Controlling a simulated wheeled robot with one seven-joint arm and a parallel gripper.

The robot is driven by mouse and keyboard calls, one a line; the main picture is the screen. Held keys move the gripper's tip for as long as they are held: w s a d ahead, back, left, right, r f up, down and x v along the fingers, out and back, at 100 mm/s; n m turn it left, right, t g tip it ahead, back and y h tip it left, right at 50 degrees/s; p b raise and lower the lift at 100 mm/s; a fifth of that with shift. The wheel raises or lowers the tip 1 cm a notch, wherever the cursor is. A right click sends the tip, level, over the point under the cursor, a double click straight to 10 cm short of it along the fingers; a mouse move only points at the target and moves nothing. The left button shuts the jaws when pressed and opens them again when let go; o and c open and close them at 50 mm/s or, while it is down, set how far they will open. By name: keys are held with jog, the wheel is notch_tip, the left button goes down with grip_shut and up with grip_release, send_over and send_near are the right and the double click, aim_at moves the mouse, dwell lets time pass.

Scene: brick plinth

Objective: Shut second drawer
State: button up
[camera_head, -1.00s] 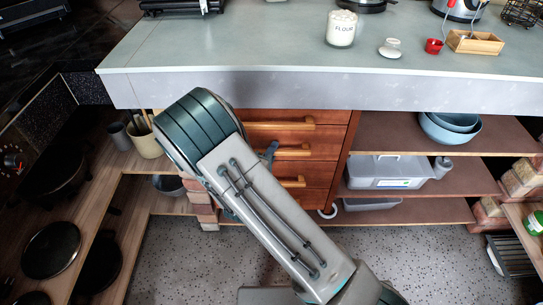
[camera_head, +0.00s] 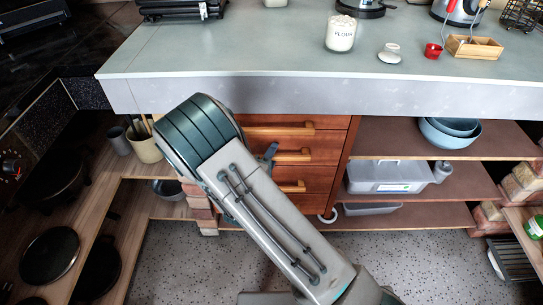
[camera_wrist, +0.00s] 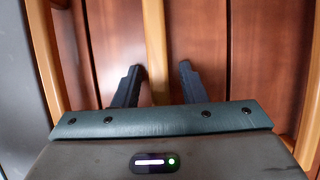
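The second drawer (camera_head: 322,148) is the middle one of a stack of reddish-brown wooden drawers under the counter. Its light wooden bar handle (camera_head: 296,156) shows to the right of my gripper (camera_head: 270,152), whose tip is partly hidden behind my arm. I cannot tell how far this drawer stands out. In the wrist view my gripper (camera_wrist: 159,75) is open. Its two dark fingers lie on either side of a wooden handle (camera_wrist: 155,45), with the left finger nearer to it. I see gaps beside the handle.
The top drawer handle (camera_head: 282,130) and bottom drawer handle (camera_head: 292,187) are close above and below. Open shelves with a grey bin (camera_head: 385,176) and blue bowls (camera_head: 450,131) are to the right. A brick pillar (camera_head: 200,205) stands left. The countertop (camera_head: 240,50) overhangs.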

jog(key=p+v, duration=0.1)
jog(key=v, duration=1.3)
jog(key=shift+w, duration=0.1)
jog(key=s+d+r+m+g+h+p, duration=0.25)
jog(key=d+r+m+g+p, duration=0.25)
jog(key=d+r+g, duration=0.35)
jog(key=s+d+r+m+g+h+p, duration=0.25)
jog(key=d+r+m+g+p, duration=0.3)
jog(key=d+r, duration=0.5)
jog(key=s+r+m+y+p, duration=0.1)
jog(key=s+r+y+p, duration=0.1)
jog(key=r, duration=0.4)
jog(key=s+r+m+y+p, duration=0.1)
jog(key=s+r+y+p, duration=0.1)
jog(key=r+y+p, duration=0.3)
jog(key=s+r+m+y+p, duration=0.1)
jog(key=r+y+p, duration=0.3)
jog(key=r, duration=0.5)
jog(key=shift+s+r+y, duration=0.25)
jog(key=shift+s+y, duration=0.45)
jog(key=shift+s, duration=0.15)
